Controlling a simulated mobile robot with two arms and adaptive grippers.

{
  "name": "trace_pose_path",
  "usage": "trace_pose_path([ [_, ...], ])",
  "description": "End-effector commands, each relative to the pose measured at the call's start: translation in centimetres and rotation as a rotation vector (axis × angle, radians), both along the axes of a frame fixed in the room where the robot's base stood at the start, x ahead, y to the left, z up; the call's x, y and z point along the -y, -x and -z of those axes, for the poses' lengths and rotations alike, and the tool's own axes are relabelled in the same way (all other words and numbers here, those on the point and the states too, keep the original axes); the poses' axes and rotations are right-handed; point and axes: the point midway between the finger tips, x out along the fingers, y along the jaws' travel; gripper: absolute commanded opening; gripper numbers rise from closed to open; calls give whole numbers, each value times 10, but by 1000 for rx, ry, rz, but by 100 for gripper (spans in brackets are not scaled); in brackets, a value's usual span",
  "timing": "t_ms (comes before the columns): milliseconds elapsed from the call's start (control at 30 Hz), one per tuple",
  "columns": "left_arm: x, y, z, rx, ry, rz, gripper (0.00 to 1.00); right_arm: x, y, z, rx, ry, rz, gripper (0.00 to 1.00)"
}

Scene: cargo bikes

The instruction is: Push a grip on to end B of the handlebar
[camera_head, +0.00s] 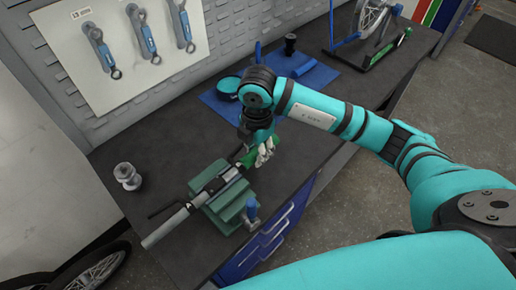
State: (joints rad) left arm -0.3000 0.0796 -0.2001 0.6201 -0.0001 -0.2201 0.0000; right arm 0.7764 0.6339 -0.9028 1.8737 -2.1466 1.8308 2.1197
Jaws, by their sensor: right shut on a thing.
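The handlebar (169,226) is a grey bar with a thin dark lever, held in a green vise (226,206) on the dark workbench. It runs from the lower left up to the right, towards my right gripper. My right gripper (264,154) points down just beyond the vise, shut on a green grip (247,160). The grip is close to the upper right end of the bar. The fingers partly hide it, and I cannot tell whether it touches or is on the bar. No end letter is readable. My left gripper is not in view.
A silver part (127,175) stands on the bench (155,150) left of the vise. A blue mat (219,104) with a blue round part and a black part lies behind my arm. A wheel stand (371,42) is at the back right. Wrenches hang on a wall panel (110,65).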

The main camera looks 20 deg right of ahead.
Motion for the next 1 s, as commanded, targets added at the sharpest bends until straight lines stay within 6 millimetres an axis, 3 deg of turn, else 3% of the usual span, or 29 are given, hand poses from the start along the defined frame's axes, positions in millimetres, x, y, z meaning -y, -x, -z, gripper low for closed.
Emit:
trace_pose_path([
  [133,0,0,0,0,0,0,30,-2,0,-1,0,-7,-5,0],
  [167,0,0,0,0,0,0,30,-2,0,-1,1,-6,-4,28],
  [367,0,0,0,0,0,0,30,-1,0,-1,2,-3,-2,54],
  [733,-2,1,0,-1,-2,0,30,0,-2,-8,5,-1,1,54],
  [1000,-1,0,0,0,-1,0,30,0,-1,-60,8,-3,-1,54],
])
